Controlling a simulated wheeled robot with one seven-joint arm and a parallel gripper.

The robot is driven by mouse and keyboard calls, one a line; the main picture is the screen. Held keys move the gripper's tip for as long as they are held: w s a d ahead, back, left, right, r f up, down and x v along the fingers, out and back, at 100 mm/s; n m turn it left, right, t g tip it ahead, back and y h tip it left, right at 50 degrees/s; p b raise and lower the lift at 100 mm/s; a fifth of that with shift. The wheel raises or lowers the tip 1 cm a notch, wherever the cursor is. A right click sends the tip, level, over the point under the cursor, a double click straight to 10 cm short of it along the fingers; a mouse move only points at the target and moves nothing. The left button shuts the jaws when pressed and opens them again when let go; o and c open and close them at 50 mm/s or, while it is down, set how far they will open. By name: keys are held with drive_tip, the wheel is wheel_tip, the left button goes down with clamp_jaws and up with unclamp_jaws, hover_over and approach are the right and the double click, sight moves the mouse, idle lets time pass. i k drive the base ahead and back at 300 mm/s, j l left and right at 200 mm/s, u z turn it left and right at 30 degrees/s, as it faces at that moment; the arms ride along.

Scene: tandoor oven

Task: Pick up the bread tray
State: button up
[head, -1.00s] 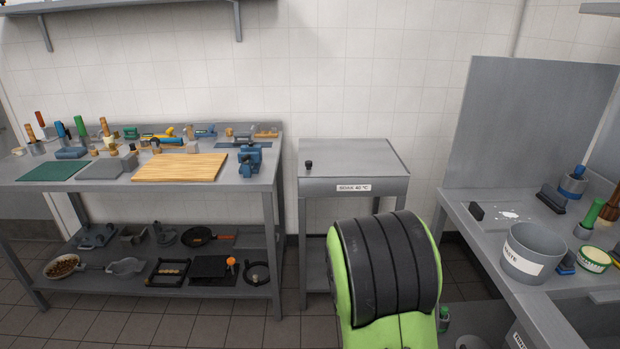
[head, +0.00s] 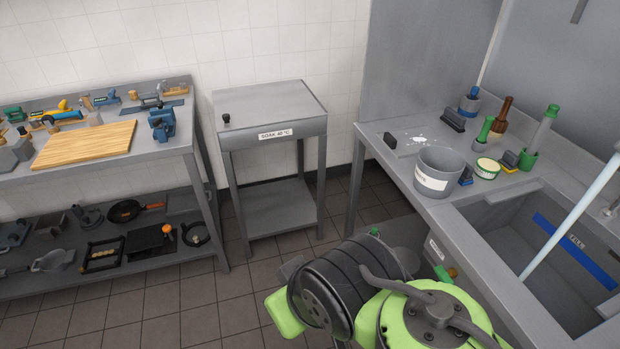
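I cannot pick out a bread tray for certain. On the lower shelf of the left bench is a dark, open-framed rectangular holder (head: 103,254) with a row of small tan pieces in it. It is small in the view, and I cannot tell whether it is the bread tray. My green and black arm fills the bottom middle of the head view. My gripper does not show clearly, and nothing is seen held.
A wooden board (head: 85,144) lies on the left bench. A grey stand labelled "SOAK 40 °C" (head: 270,105) is in the middle. A grey waste bin (head: 441,171) stands on the right counter beside a sink (head: 545,255). Tiled floor (head: 165,290) is clear in front of the left bench.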

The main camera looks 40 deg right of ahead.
sight(407, 141)
drive_tip(key=z, duration=2.45)
